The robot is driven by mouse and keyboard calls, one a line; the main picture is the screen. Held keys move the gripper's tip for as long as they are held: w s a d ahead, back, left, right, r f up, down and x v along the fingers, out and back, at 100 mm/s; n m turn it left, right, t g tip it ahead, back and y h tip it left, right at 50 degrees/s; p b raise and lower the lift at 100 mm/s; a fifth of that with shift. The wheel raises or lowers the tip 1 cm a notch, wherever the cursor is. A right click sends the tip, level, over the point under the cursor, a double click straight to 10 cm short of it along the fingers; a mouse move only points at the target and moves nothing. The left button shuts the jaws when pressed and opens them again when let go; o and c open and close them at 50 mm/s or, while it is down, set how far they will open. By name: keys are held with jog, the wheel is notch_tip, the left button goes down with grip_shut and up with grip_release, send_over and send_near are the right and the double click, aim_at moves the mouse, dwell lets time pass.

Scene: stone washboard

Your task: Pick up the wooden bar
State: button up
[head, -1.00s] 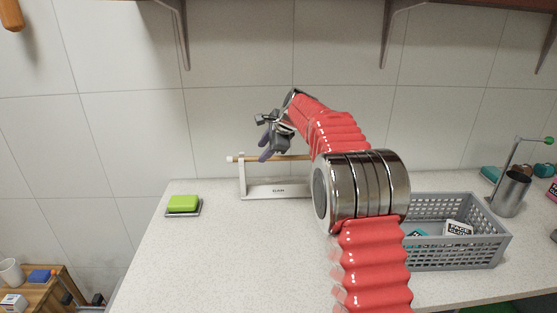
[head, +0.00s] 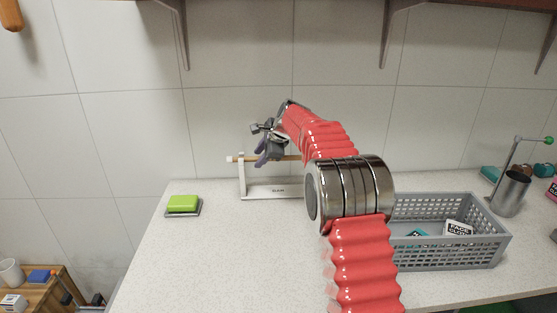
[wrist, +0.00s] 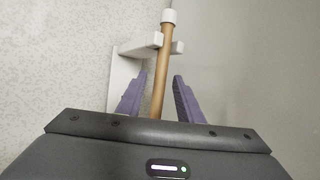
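The wooden bar (head: 247,159) lies level across a white stand (head: 243,181) at the back of the counter. Its white end cap is at the left, and its right part is hidden behind my arm. In the wrist view the bar (wrist: 163,75) runs between the two purple fingers of my gripper (wrist: 159,88), with a gap on both sides. My gripper is open around the bar. In the head view my gripper (head: 263,160) is at the bar, right of the stand's left upright.
A green block (head: 183,202) sits on a small grey dish at the left. A grey basket (head: 453,251) with small boxes stands at the right, near a metal cup (head: 511,194). The tiled wall is close behind the stand. The counter's front left is clear.

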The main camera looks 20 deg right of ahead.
grip_shut()
jog(key=shift+r, duration=0.1)
dwell(0.3)
notch_tip(320, 180, up, 10)
dwell(0.6)
jog(key=shift+s, duration=0.1)
dwell(0.5)
